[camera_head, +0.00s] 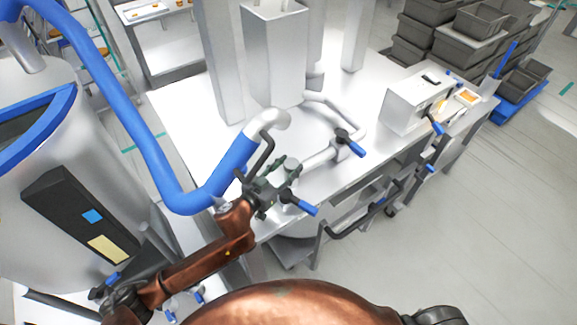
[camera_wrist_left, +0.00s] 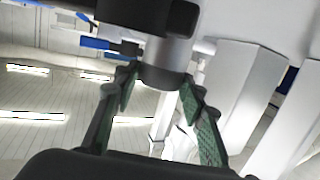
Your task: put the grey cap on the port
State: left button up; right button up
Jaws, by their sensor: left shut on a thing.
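My left gripper (camera_head: 277,180) reaches in from the left to the end of a silver pipe port (camera_head: 312,161) at the table's near edge. In the left wrist view its green-padded fingers (camera_wrist_left: 158,100) are shut on the grey cap (camera_wrist_left: 163,79), a short dark-grey round piece. The silver port (camera_wrist_left: 168,51) shows directly behind the cap, in line with it. The cap looks against the port's end, but I cannot tell whether it is seated. In the head view the fingers mostly hide the cap. My right gripper is not in view.
A blue-handled valve (camera_head: 349,143) sits on the pipe, and another blue handle (camera_head: 301,205) is close below my gripper. A thick blue hose (camera_head: 130,110) arches on the left beside a large tank (camera_head: 50,190). Grey crates (camera_head: 425,30) stand at the back right.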

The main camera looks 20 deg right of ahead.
pick_arm(q)
jog(key=shift+f, duration=0.15)
jog(key=o, duration=1)
